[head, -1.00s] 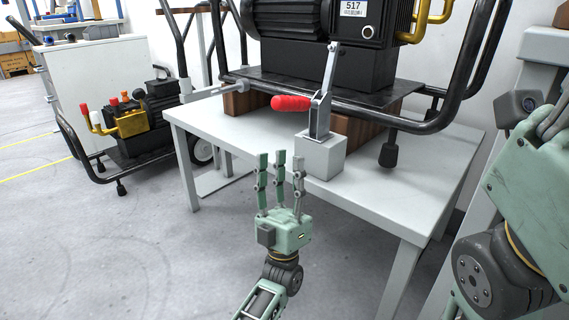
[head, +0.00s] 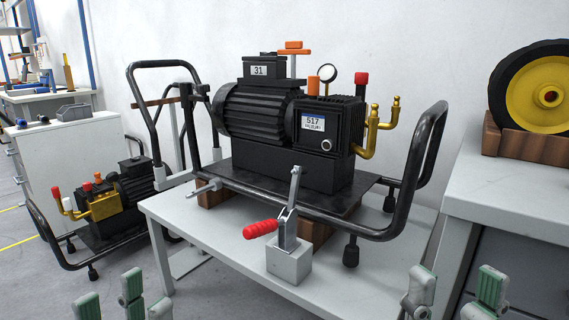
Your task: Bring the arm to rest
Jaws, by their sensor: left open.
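My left gripper (head: 122,296) shows only its green-grey fingertips at the lower left edge. The fingers are spread, with nothing between them, in front of the table. My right gripper (head: 455,292) shows only its fingertips at the lower right edge, also apart and empty. The palms and the arm links behind both grippers are out of view. Neither gripper touches the toggle clamp with its red handle (head: 260,229), which stands on a light block (head: 289,262) near the table's front edge.
A second washer (head: 110,205) is on the floor at left by a white cabinet (head: 75,150). At right, a yellow wheel (head: 537,95) rests in a wooden holder on another table (head: 510,200).

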